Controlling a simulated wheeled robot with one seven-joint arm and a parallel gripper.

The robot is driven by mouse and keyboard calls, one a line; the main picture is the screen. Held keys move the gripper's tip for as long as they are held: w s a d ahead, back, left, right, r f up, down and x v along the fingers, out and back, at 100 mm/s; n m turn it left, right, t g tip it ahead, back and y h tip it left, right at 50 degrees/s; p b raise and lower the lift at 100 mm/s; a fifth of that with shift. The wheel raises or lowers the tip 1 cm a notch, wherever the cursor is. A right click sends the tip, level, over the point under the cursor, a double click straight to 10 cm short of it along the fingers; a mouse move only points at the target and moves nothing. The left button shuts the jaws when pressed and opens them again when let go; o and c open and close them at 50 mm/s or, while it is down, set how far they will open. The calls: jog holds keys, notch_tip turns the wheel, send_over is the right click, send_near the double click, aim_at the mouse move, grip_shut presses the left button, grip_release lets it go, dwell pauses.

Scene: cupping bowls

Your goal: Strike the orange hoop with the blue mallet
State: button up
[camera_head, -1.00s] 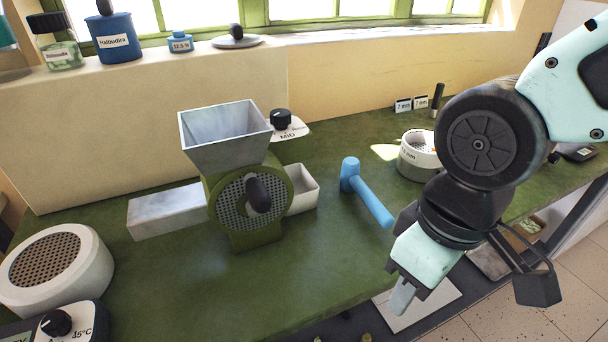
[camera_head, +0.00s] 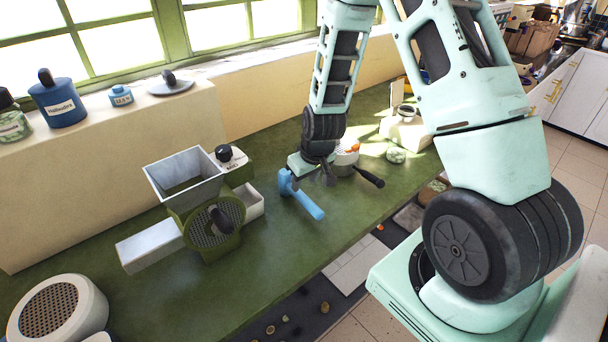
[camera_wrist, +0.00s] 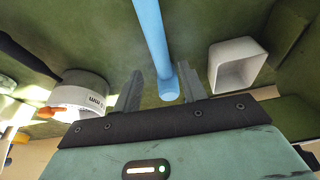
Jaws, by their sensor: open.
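The blue mallet (camera_head: 304,200) lies on the green counter, its head toward the wall and its handle pointing to the front right. My gripper (camera_head: 306,180) is open and empty, low over the mallet's head end. In the wrist view, my gripper's (camera_wrist: 158,78) two fingers stand apart, with the blue mallet (camera_wrist: 152,35) showing between and beyond them. I cannot tell whether they touch it. Something orange (camera_head: 352,149) shows at the white cup behind my gripper, and in the wrist view an orange piece (camera_wrist: 60,112) sticks out there. I cannot tell whether this is the hoop.
The green grinder (camera_head: 208,215) with its grey hopper stands left of the mallet. A white cup (camera_head: 345,165) and a black handle (camera_head: 369,178) are close on the right. A round perforated white drum (camera_head: 60,310) is at the front left. The counter before the mallet is clear.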

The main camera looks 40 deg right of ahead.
aim_at(301, 193)
jog(key=b+x, duration=0.4)
jog(key=x, duration=0.3)
jog(key=shift+f, duration=0.1)
jog(key=shift+c, duration=0.3)
jog(key=shift+r, duration=0.25)
grip_shut()
jog(key=shift+r+p, duration=2.6)
jog(key=shift+r, duration=0.95)
